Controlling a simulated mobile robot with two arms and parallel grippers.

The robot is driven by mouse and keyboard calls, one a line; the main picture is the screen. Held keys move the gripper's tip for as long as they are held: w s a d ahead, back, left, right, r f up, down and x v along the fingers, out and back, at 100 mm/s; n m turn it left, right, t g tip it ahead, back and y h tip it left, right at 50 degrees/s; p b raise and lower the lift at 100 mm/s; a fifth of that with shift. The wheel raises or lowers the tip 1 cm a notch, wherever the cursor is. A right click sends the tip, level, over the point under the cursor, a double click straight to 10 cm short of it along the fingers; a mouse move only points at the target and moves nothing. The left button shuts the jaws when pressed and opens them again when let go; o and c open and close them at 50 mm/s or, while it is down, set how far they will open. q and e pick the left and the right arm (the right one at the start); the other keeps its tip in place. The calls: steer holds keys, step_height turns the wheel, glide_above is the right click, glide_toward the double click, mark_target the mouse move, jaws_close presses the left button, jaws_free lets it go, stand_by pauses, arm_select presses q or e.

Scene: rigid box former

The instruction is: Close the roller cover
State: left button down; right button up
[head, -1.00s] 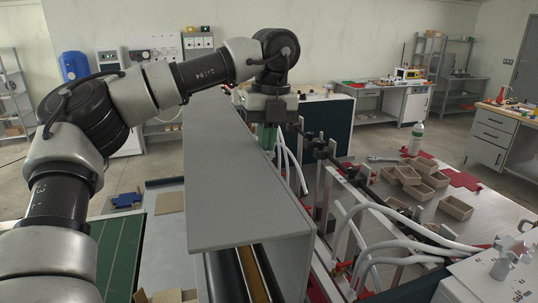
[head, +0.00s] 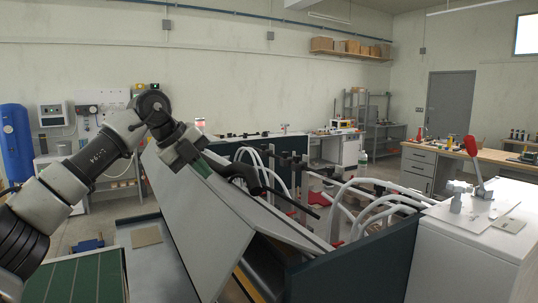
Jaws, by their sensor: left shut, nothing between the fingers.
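The roller cover (head: 198,225) is a long grey folded-sheet lid in the middle of the head view. It stands tilted, with its ridge running from upper left to lower right. A dark roller (head: 262,268) and a yellowish strip show below its near end, so that end is not flush over them. My right gripper is not in view.
White hoses (head: 350,190) arch over the machine to the right of the cover. A white cabinet (head: 455,245) with a red-handled lever (head: 472,150) stands at the right. A green panel (head: 75,278) lies at the lower left. A dark machine wall (head: 360,265) borders the front.

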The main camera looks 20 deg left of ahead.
mark_target(189, 204)
arm_select(q)
steer(key=s+a+f+t+h+b, duration=0.1)
steer(key=f+b, duration=0.2)
steer(key=b, duration=0.2)
steer(key=s+f+t+h+b, duration=0.1)
steer(key=f+t+b, duration=0.1)
steer(key=f+b, duration=0.2)
steer(key=s+a+f+t+h+b, duration=0.1)
steer(key=f+h+b, duration=0.1)
steer(key=f+b, duration=0.2)
steer(key=shift+s+a+t+b, duration=0.3)
steer(key=shift+t+b, duration=0.1)
steer(key=shift+b, duration=1.05)
steer(key=shift+s+f+t+h+b, duration=0.1)
steer(key=shift+f+t+h+b, duration=0.25)
steer(key=shift+b, duration=0.5)
step_height(189, 204, up, 4)
steer(key=p, duration=0.5)
steer(key=shift+a+r+p, duration=0.15)
steer(key=shift+r+p, duration=0.05)
steer(key=shift+p, duration=0.1)
steer(key=v, duration=0.2)
steer(key=shift+s+r+b, duration=0.1)
steer(key=shift+s+b, duration=0.25)
steer(key=shift+s, duration=0.05)
steer(key=v, duration=0.7)
steer(key=shift+a, duration=0.2)
